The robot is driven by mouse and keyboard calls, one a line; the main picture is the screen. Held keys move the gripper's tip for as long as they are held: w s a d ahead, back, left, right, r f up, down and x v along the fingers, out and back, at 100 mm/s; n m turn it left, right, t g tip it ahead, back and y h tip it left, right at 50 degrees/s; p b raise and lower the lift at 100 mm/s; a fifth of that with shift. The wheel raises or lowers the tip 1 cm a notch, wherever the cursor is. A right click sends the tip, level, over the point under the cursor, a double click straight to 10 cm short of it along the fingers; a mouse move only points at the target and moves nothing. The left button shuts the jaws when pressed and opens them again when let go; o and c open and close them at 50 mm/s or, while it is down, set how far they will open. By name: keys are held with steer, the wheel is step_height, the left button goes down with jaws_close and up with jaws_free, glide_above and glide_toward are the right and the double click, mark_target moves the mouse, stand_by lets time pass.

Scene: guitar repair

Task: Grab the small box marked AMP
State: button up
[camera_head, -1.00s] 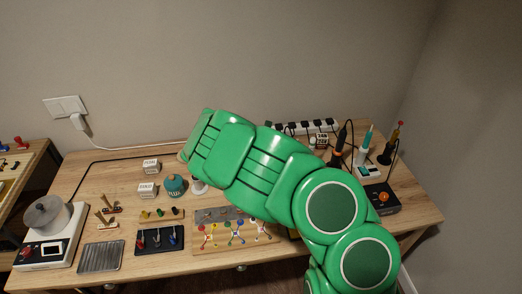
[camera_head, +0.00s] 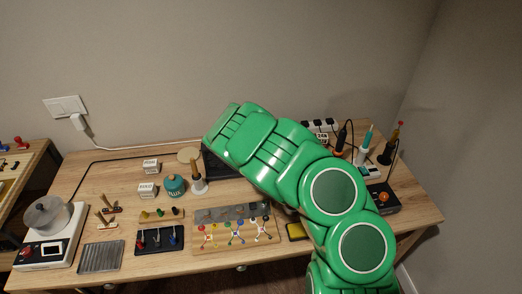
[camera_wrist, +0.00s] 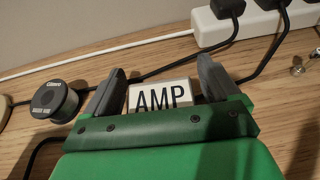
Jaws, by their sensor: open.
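The small white box marked AMP (camera_wrist: 160,97) sits on the wooden bench in the wrist view, its black lettering facing the camera. My gripper (camera_wrist: 162,68) is open, with one dark grey finger on each side of the box. A narrow gap seems to show beside each finger; I cannot tell whether either one touches it. The lower part of the box is hidden by the green front of my gripper. In the head view my green arm hides both the fingers and this box.
A white power strip (camera_wrist: 250,24) with black plugs and cables lies just behind the box. A dark round tin (camera_wrist: 54,101) stands left of it. In the head view, a teal jar (camera_head: 174,186), a wooden-handled brush (camera_head: 197,176) and two white boxes stand left of my arm.

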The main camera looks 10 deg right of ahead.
steer(key=shift+w, duration=0.15)
steer(key=shift+c, duration=0.4)
steer(key=c, duration=1)
steer(key=shift+r, duration=0.1)
step_height(320, 180, up, 18)
